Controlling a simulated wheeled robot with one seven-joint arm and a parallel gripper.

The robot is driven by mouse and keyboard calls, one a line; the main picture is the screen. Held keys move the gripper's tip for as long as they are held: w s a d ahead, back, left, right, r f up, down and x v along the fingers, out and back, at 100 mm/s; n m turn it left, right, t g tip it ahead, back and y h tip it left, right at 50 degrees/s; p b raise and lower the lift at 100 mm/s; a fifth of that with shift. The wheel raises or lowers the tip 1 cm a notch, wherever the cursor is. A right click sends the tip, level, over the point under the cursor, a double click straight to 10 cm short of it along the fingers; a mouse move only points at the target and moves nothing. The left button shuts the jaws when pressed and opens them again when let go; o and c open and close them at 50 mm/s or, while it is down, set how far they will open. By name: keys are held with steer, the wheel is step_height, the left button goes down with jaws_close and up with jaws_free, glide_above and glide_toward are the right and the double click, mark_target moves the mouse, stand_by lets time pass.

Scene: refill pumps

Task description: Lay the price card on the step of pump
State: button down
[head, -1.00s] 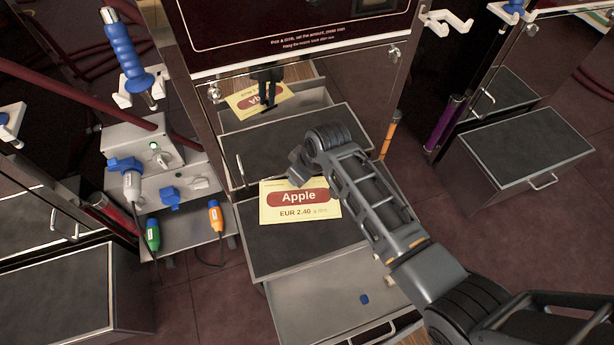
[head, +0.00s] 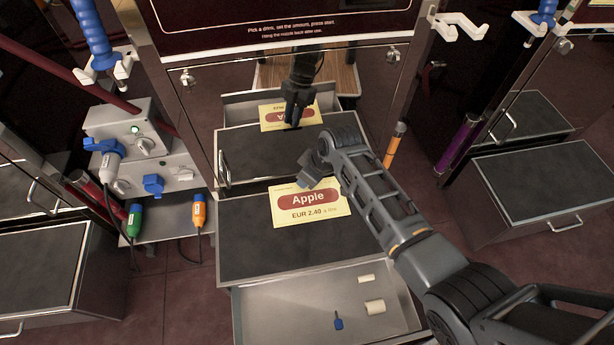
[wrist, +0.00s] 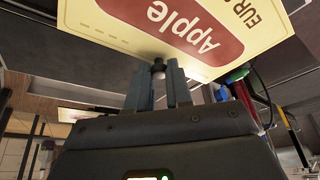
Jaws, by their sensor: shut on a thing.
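The price card (head: 298,215) is yellow with a red "Apple" oval and "EUR 2.40". My gripper (head: 306,178) is shut on its far edge. The card is over the dark top of the pump's step (head: 245,240); I cannot tell whether it touches. In the wrist view the card (wrist: 205,15) runs out from between the fingertips (wrist: 160,72). The gripper hides part of the card's far edge, and my arm hides the right part of the step.
An open drawer (head: 270,320) below the step holds a blue item (head: 338,320) and pale cylinders (head: 375,307). The shiny pump front mirrors card and gripper. A grey socket box (head: 150,165) with plugs stands left. Another step (head: 530,185) is at right.

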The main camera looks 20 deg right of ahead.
mark_target(315, 197)
steer(key=shift+f+b, duration=5.6)
steer(key=shift+f, duration=0.55)
steer(key=shift+f+b, duration=0.7)
steer(key=shift+f, duration=0.3)
steer(key=c, duration=1)
jaws_free()
steer(key=shift+o, duration=0.2)
steer(key=p+v, duration=0.4)
steer(key=v, duration=0.4)
steer(key=shift+f, duration=0.1)
steer(key=shift+a, duration=0.1)
